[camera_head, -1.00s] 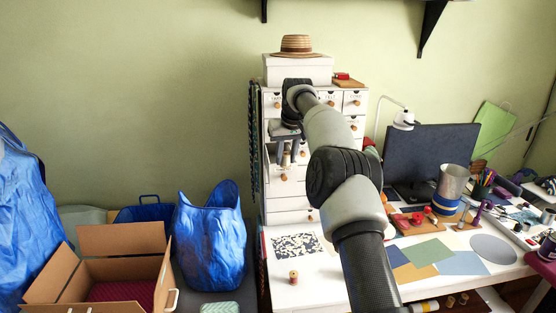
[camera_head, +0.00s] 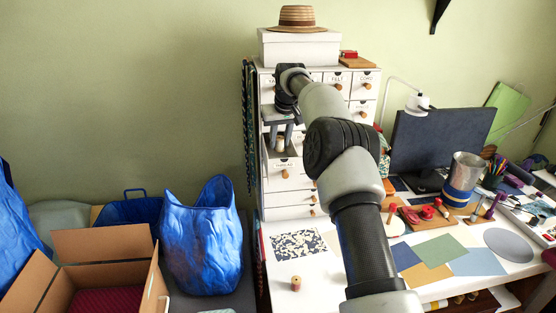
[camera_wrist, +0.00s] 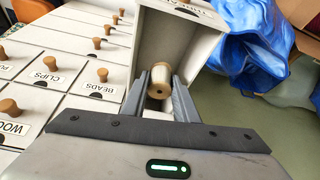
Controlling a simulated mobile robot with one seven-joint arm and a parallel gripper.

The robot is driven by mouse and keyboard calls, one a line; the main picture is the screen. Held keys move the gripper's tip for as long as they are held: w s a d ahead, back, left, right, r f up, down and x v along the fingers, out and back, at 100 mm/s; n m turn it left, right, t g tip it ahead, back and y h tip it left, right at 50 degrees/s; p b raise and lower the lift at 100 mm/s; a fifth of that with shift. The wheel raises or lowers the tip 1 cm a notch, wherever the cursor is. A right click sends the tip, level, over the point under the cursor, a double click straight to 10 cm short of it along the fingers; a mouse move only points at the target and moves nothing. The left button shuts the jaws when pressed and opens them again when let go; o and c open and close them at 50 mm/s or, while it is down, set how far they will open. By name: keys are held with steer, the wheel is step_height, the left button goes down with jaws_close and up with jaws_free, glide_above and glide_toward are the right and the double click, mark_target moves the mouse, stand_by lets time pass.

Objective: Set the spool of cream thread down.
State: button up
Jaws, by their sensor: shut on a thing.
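My gripper (camera_wrist: 160,88) is shut on the spool of cream thread (camera_wrist: 161,75), with one finger on each side of it. The spool has wooden ends and pale thread. In the wrist view it appears in front of an open drawer (camera_wrist: 217,42) of the white cabinet; I cannot tell whether it touches the drawer. In the head view my gripper (camera_head: 283,139) is at the cabinet's left side, with the spool (camera_head: 280,144) between its fingers just above the pulled-out drawer's label (camera_head: 283,165).
The white drawer cabinet (camera_head: 290,205) carries a box (camera_head: 298,47) and a straw hat (camera_head: 302,18). Another spool (camera_head: 296,284) stands on the white table below. A blue bag (camera_head: 203,245) and a cardboard box (camera_head: 105,243) are at left. Closed drawers with knobs (camera_wrist: 102,75) flank the open one.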

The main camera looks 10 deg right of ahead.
steer(key=shift+f, duration=3.3)
steer(key=shift+f, duration=0.1)
steer(key=shift+f, duration=0.15)
steer(key=o, duration=0.8)
steer(key=shift+c, duration=0.2)
